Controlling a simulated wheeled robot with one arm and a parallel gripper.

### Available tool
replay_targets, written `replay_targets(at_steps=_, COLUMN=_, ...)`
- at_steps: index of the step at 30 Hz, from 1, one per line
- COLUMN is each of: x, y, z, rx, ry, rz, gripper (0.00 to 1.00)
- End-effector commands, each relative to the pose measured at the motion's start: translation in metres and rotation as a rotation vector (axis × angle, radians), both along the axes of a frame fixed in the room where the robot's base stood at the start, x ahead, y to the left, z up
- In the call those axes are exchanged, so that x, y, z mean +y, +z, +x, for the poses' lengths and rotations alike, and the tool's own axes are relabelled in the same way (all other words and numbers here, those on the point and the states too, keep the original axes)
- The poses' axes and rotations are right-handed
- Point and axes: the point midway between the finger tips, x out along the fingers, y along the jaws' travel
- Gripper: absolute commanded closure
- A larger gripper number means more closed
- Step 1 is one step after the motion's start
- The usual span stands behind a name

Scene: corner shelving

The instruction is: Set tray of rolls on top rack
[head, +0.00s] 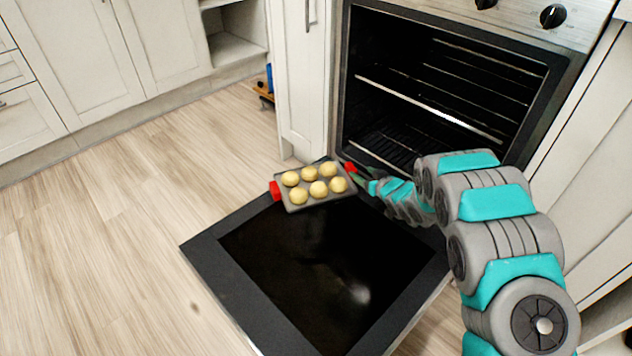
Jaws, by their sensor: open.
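A dark tray (322,203) carries several pale yellow rolls (319,189) and has a red handle at each end, the left one (275,190) and the right one (350,168). The tray shows over the back left part of the open oven door; I cannot tell whether it rests on it or hangs just above. My gripper (357,174) is open at the right handle, its fingers small and partly hidden; I cannot tell if they touch it. Inside the oven, the upper rack (430,108) has a bright front bar, with a lower rack (385,143) below.
The oven door (225,290) is folded down and open, its dark glass bare. A white cabinet (305,90) borders the oven opening on the left. Oven knobs (553,15) sit above. The wooden floor (120,220) at left is clear. My arm spans the right side.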

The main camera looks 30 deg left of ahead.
Motion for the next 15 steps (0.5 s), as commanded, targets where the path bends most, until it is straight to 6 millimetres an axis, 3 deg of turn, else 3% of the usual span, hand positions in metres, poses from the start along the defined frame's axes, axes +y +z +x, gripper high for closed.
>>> replay_targets(at_steps=15, x=0.032, y=-0.016, z=0.019, rx=-0.002, ry=0.003, rz=0.004, gripper=0.32)
